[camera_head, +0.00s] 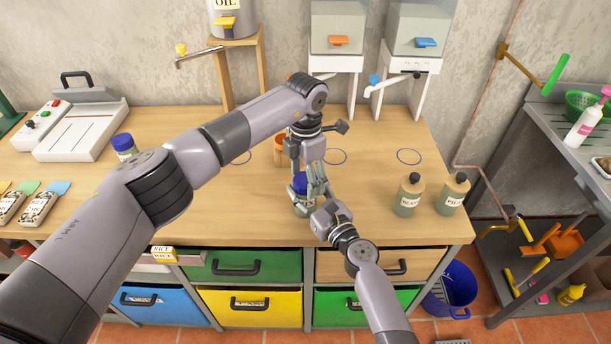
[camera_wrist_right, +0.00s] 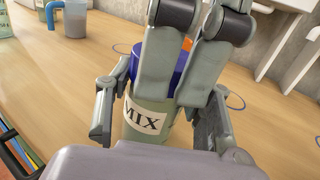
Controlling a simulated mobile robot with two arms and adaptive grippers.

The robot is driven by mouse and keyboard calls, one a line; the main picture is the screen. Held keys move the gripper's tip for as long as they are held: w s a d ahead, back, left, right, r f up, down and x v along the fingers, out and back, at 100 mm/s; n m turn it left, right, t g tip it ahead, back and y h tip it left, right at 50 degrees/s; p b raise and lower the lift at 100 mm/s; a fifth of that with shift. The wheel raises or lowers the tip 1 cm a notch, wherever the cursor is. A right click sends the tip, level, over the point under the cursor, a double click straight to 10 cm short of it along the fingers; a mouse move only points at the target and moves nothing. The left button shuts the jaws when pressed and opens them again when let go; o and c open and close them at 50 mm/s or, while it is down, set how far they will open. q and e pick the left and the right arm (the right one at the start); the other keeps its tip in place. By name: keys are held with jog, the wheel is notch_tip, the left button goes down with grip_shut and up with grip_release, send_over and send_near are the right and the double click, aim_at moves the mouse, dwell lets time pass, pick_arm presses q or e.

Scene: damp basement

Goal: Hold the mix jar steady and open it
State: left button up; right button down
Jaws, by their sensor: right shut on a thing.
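The mix jar (camera_head: 303,210) stands upright on the wooden bench near its front edge. It is pale green with a blue lid (camera_head: 298,186), and the right wrist view shows its MIX label (camera_wrist_right: 146,119). My right gripper (camera_wrist_right: 158,122) is shut around the jar's body, one finger on each side. My left gripper (camera_head: 313,184) points down from above at the lid. Its two fingers (camera_wrist_right: 174,92) cover much of the lid in the right wrist view. I cannot tell whether they grip it or only stand beside it.
Two dark-capped jars, one labelled BEANS (camera_head: 409,196) and the other (camera_head: 453,195) beside it, stand to the right. An orange container (camera_head: 280,150) is behind the left gripper. The bench between the mix jar and the BEANS jar is clear.

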pick_arm(q)
jog(key=shift+o, duration=0.2)
jog(key=shift+r, duration=0.1)
notch_tip(320, 180, up, 4)
jog(key=shift+r, duration=0.15)
jog(key=shift+c, duration=0.4)
notch_tip(320, 180, up, 3)
jog(key=m, duration=0.6)
jog(key=shift+r, duration=0.15)
jog(key=shift+f+m, duration=0.3)
jog(key=shift+f, duration=3.6)
jog(key=shift+c, duration=0.5)
